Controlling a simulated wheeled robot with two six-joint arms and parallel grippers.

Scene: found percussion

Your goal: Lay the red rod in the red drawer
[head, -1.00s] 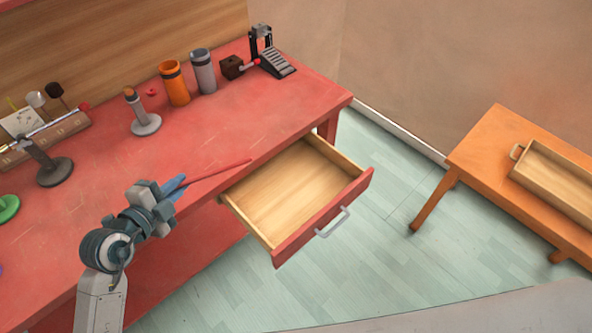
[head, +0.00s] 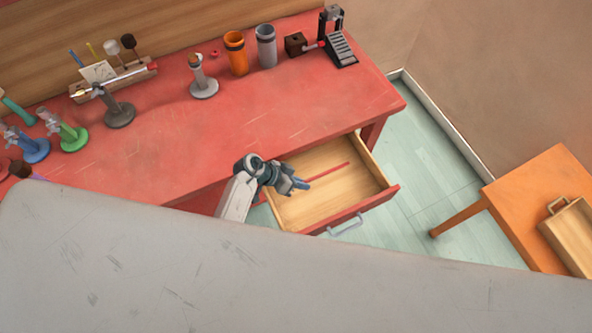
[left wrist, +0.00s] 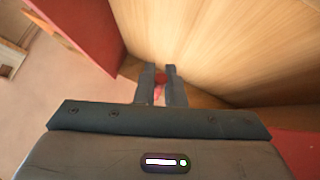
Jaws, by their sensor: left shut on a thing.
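The red rod (head: 330,172) is thin and slants over the open red drawer (head: 328,204) in the head view. My left gripper (head: 303,184) is shut on one end of the rod, and the rest points to the right and back. In the left wrist view the rod's red end (left wrist: 160,79) shows between the two fingers, with the drawer's wooden inside beyond. I cannot tell whether the rod touches the drawer floor. The drawer is pulled out, has a red front with a pale handle, and looks otherwise empty. My right gripper is not in view.
The red workbench (head: 170,157) carries several stands, an orange cup (head: 236,54), a grey cup (head: 266,46) and a black pedal device (head: 340,47). An orange table (head: 520,205) with a wooden tray (head: 572,245) stands at right. Clear floor lies between.

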